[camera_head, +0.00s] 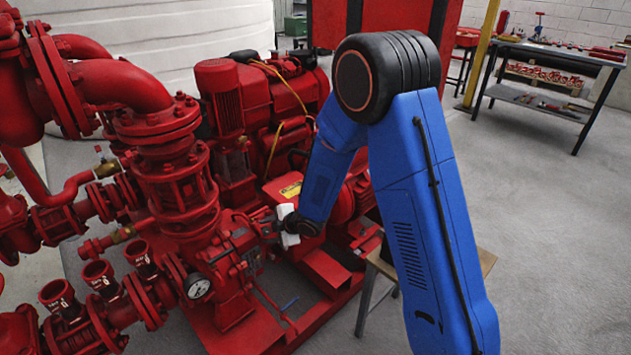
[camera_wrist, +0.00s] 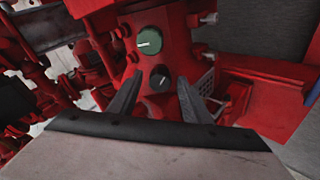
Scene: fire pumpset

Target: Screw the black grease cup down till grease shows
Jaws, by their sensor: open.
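The black grease cup (camera_wrist: 160,79) is a round dark cap with a small pale mark, on the red pump housing in the wrist view. A similar green cup (camera_wrist: 149,41) with a white mark sits just above it. My gripper (camera_wrist: 159,76) is open, with one fingertip to the left and one to the right of the black cup as seen by the camera. I cannot tell whether either touches it. No grease can be made out. In the head view my gripper (camera_head: 268,228) is small and close to the red pump; the black cup cannot be made out there.
Red pump pipework (camera_head: 170,180) and a pressure gauge (camera_head: 197,286) stand to the left of my gripper. The red engine (camera_head: 255,95) is behind. A small wooden-topped stand (camera_head: 487,262) is beside my arm. A workbench (camera_head: 545,98) is at the back right; open floor lies before it.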

